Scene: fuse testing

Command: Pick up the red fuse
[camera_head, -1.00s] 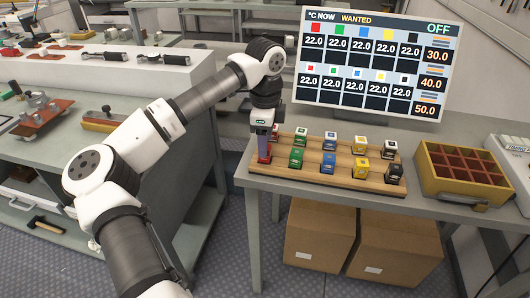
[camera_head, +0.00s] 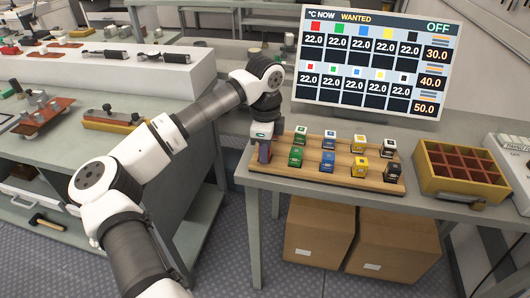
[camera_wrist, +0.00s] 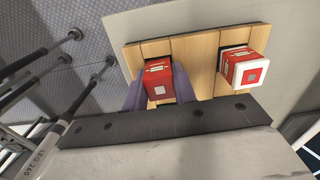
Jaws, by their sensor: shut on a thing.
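A solid red fuse (camera_wrist: 160,81) sits at the edge of the wooden board (camera_wrist: 198,50) in the wrist view. My gripper (camera_wrist: 161,90) has its two purple fingers on either side of that fuse and is shut on it. In the head view my gripper (camera_head: 264,152) points down at the board's left end, and its fingers mostly hide the fuse. A second red fuse with a white face (camera_wrist: 247,68) stands on the board to the right in the wrist view, apart from my gripper. I cannot tell whether the held fuse is clear of the board.
Green (camera_head: 297,157), blue (camera_head: 327,162), yellow (camera_head: 360,168) and black (camera_head: 393,172) fuses stand close by on the board, with white-topped ones behind. A yellow divided box (camera_head: 430,185) is to the right. The temperature screen (camera_head: 375,60) stands behind.

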